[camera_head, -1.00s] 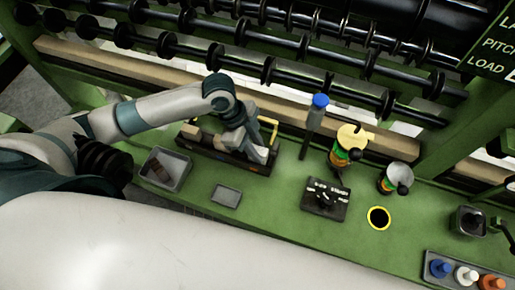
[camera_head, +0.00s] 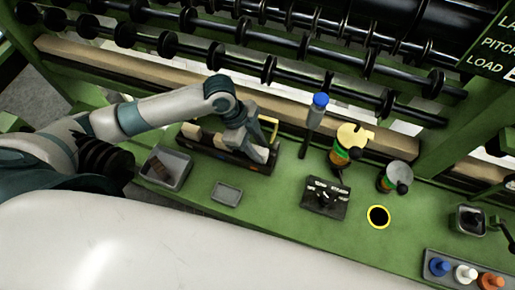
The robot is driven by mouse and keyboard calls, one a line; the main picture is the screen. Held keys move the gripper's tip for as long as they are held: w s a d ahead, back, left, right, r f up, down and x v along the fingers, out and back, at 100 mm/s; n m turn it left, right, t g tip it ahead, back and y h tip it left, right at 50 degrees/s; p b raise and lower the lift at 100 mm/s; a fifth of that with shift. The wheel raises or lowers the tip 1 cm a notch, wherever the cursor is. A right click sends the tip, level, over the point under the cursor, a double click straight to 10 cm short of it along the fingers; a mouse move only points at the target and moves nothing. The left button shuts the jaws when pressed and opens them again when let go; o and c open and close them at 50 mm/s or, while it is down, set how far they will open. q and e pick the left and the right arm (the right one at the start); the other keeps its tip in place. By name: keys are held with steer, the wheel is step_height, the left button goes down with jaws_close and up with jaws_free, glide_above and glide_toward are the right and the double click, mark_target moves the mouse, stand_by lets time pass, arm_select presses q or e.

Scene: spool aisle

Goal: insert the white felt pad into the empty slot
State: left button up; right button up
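A dark slotted rack (camera_head: 222,155) sits on the green bench, left of centre. My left gripper (camera_head: 255,147) points down at the right part of the rack. A small white pad (camera_head: 261,154) shows at its fingertips, at rack height. The fingers are too small and overlapped to tell whether they grip it. The empty slot is hidden or too small to make out. My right gripper is not in view.
A grey bin (camera_head: 183,166) and a small grey tray (camera_head: 227,193) lie in front of the rack. Black rollers (camera_head: 270,70) run behind.

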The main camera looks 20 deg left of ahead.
arm_select(q)
steer(key=shift+s+f, duration=0.65)
steer(key=shift+f, duration=0.1)
steer(key=shift+r, duration=0.1)
steer(key=shift+w+a+r, duration=0.1)
steer(key=shift+w+r, duration=0.05)
steer(key=shift+r, duration=0.3)
steer(key=b+v, duration=0.1)
steer(key=v, duration=1.1)
steer(key=shift+w+r+b, duration=0.25)
steer(key=shift+r+b, duration=0.1)
steer(key=shift+b, duration=0.05)
steer(key=shift+d, duration=0.25)
